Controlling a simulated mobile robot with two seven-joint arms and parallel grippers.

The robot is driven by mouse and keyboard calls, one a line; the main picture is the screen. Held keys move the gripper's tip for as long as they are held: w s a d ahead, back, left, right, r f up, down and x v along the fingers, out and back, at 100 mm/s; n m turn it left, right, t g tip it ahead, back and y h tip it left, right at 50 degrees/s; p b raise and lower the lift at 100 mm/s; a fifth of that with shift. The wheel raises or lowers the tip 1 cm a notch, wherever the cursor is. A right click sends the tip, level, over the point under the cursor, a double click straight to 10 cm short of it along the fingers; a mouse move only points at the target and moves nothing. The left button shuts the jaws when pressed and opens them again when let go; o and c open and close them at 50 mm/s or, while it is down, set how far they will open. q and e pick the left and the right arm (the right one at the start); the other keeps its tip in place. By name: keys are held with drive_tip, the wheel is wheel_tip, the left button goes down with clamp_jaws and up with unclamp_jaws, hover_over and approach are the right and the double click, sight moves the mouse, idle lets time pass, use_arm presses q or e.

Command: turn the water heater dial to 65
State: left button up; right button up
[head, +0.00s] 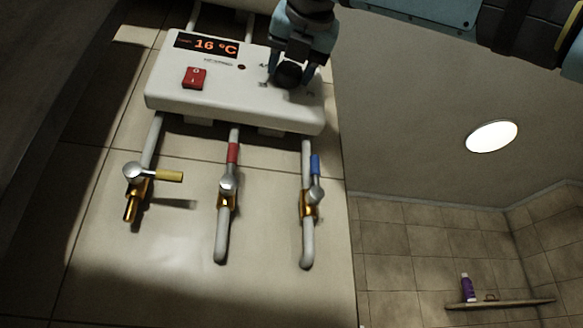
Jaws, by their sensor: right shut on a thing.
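The white water heater (215,98) is fixed to the tiled wall at the upper left of the head view. Its display (205,46) reads 16 °C in orange digits. A red switch (194,78) sits below the display. The black dial (289,75) is on the right part of the heater's face, mostly covered by my right gripper (290,64). That gripper comes from above and is shut on the dial. My left gripper is not in view.
Below the heater are pipes with a yellow-handled valve (168,175), a red-handled valve (232,153) and a blue-handled valve (315,165). A shelf (500,303) with a purple bottle (467,288) is at the lower right. A round light (491,136) is on the ceiling.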

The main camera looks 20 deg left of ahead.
drive_tip(key=o, duration=0.9)
drive_tip(key=shift+o, duration=0.2)
use_arm(q)
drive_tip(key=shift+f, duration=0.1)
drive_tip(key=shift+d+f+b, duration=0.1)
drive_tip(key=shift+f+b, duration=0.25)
drive_tip(key=shift+b, duration=0.8)
use_arm(e)
drive_tip(key=v, duration=1.3)
drive_tip(key=shift+s+d, duration=0.25)
drive_tip(key=shift+s, duration=0.1)
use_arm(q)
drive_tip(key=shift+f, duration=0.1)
